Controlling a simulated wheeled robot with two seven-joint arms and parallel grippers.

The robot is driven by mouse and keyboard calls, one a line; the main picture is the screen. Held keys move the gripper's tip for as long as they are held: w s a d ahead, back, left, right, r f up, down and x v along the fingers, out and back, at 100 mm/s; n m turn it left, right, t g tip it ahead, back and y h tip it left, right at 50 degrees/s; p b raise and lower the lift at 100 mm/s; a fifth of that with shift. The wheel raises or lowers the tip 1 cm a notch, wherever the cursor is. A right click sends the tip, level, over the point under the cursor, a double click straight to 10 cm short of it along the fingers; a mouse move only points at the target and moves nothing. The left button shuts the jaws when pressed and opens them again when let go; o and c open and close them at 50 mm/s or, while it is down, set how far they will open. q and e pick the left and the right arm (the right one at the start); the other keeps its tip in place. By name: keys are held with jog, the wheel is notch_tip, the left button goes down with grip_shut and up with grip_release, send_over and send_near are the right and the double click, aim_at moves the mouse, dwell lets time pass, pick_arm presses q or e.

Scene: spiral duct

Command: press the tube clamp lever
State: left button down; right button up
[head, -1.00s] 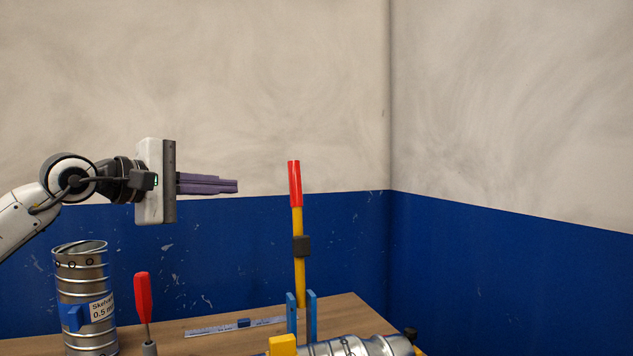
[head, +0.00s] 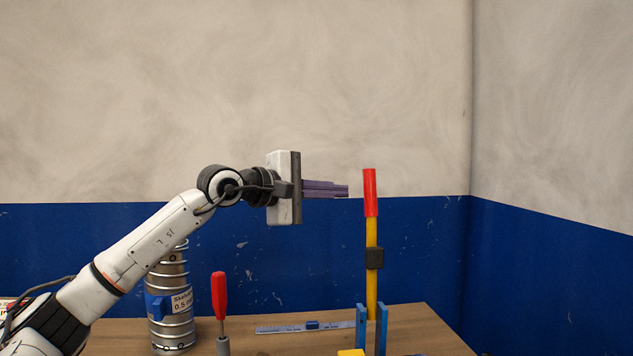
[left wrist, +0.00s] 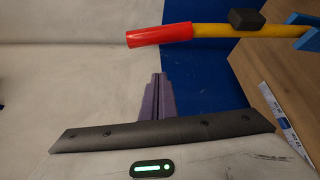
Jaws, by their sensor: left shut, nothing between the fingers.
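The tube clamp lever (head: 371,240) stands upright in the head view, a yellow bar with a red grip (head: 370,193) on top and a dark block partway down. Its foot sits between blue brackets (head: 381,327). My left gripper (head: 347,190) is shut and empty, its purple fingers pointing right at about the height of the red grip. In the head view a small gap shows between the fingertips and the grip. The left wrist view shows the red grip (left wrist: 160,36) beyond the fingertips (left wrist: 158,76), apart from them. My right gripper is not in view.
A metal duct canister (head: 172,310) with a label stands on the wooden table (head: 420,325) at left, partly behind my left arm. A red-handled tool (head: 219,297) stands beside it. A ruler (head: 290,328) lies behind. A yellow part (head: 350,352) shows at the bottom edge.

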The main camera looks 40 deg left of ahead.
pick_arm(q)
jog(key=d, duration=0.4)
jog(key=shift+w+r+p, duration=0.25)
jog(key=shift+p, duration=0.05)
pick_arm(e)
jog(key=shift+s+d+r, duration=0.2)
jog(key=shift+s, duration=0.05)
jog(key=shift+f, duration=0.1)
